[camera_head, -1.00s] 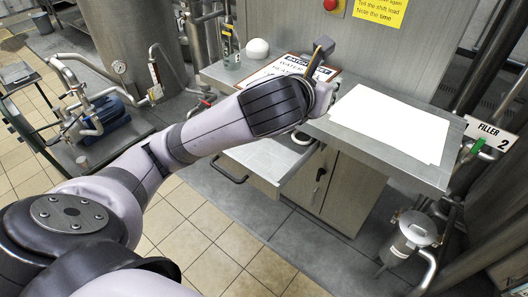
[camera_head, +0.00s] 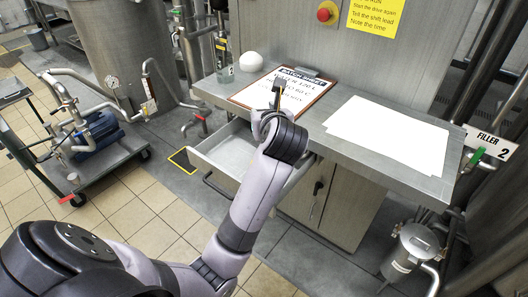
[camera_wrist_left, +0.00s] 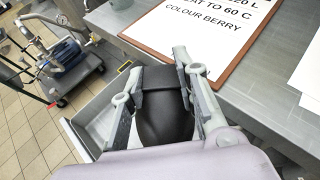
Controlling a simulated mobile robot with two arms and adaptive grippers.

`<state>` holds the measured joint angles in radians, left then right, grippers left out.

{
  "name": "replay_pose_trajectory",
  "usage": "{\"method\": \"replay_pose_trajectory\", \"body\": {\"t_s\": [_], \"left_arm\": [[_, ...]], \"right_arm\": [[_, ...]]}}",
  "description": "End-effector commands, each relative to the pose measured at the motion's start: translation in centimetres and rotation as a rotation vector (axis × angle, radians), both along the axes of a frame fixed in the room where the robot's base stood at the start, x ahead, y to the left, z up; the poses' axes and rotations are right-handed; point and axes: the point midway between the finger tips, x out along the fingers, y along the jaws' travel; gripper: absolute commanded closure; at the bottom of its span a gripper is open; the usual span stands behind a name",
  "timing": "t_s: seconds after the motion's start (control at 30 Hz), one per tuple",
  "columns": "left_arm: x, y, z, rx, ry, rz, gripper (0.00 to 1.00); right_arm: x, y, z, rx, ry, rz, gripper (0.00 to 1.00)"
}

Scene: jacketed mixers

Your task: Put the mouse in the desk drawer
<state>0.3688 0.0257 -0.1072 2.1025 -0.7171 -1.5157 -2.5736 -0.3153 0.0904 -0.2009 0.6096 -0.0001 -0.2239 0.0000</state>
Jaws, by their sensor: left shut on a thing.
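The desk drawer (camera_head: 224,147) is pulled open at the front left of the desk, and its pale inside looks empty where it shows. In the left wrist view the drawer (camera_wrist_left: 96,122) lies below and to the left of the fingers. My left gripper (camera_wrist_left: 160,80) is shut on the mouse (camera_wrist_left: 165,118), a dark, smooth, rounded thing between its fingers. In the head view my left gripper (camera_head: 262,118) is by the desk's front edge, right of the open drawer; my wrist hides the mouse there. My right gripper is not in view.
A brown clipboard (camera_head: 316,91) with a batch sheet lies on the desk, with white paper sheets (camera_head: 388,133) to its right. A white dome (camera_head: 251,61) and a glass beaker (camera_head: 225,74) stand at the back left. A cupboard (camera_head: 340,203) is under the desk.

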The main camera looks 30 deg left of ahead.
Motion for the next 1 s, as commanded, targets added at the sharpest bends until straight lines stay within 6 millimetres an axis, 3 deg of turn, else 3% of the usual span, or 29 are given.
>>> {"method": "replay_pose_trajectory", "body": {"t_s": [0.1,0.3,0.47,0.73,1.0], "left_arm": [[-0.1,0.0,-3.7,-0.003,0.007,-0.001,1.0],[-0.1,-0.1,-7.4,-0.001,0.001,-0.002,1.0],[0.0,-0.1,-8.5,-0.001,-0.001,-0.001,1.0],[0.0,0.0,-12.3,-0.001,0.0,-0.001,1.0],[0.0,0.0,-12.6,-0.001,-0.004,-0.002,1.0]], "right_arm": [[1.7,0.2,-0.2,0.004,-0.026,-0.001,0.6],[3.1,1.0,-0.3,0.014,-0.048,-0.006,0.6],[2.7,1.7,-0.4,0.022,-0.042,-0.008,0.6],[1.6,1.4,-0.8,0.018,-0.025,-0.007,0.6],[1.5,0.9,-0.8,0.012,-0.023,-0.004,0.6]]}}
